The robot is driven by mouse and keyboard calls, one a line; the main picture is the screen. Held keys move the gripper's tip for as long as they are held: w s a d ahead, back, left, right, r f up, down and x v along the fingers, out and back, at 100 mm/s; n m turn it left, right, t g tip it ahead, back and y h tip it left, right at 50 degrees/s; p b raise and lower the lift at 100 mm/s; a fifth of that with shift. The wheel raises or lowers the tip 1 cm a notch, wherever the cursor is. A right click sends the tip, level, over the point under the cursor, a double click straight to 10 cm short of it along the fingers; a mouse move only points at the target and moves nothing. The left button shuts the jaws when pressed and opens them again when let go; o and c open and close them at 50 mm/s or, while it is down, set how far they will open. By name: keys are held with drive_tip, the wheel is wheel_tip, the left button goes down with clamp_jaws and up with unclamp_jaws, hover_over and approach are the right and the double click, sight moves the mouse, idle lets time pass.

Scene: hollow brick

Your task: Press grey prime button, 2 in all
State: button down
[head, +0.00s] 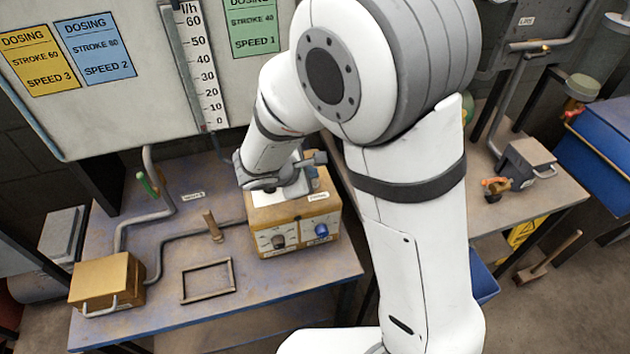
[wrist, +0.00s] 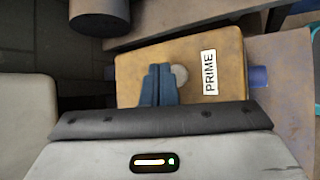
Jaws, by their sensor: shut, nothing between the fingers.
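The yellow dosing box (head: 285,218) stands on the bench in the head view, with a dark knob (head: 278,242) and a blue knob (head: 321,231) on its front. Its top also shows in the wrist view (wrist: 138,62), with a white PRIME label (wrist: 209,72). The round grey prime button (wrist: 180,76) lies between that label and my fingers. My gripper (wrist: 157,72) is shut and empty, its blue fingers together over the box top, just left of the button in the wrist view. I cannot tell whether they touch anything. In the head view my wrist hides the button.
A dosing board (head: 130,112) with cards and a scale stands behind. The bench front near the frame is clear.

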drive_tip(key=shift+f, duration=0.2)
idle(0.6)
drive_tip(key=shift+f+b, duration=0.25)
drive_tip(key=shift+b, duration=0.4)
drive_tip(key=shift+f+b, duration=0.4)
drive_tip(key=shift+b, duration=0.1)
idle(0.4)
idle(0.3)
drive_tip(key=shift+r+p, duration=0.5)
drive_tip(key=shift+r, duration=0.35)
drive_tip(key=shift+r, duration=0.1)
wheel_tip(320, 180, up, 5)
drive_tip(key=p, duration=0.3)
idle(2.3)
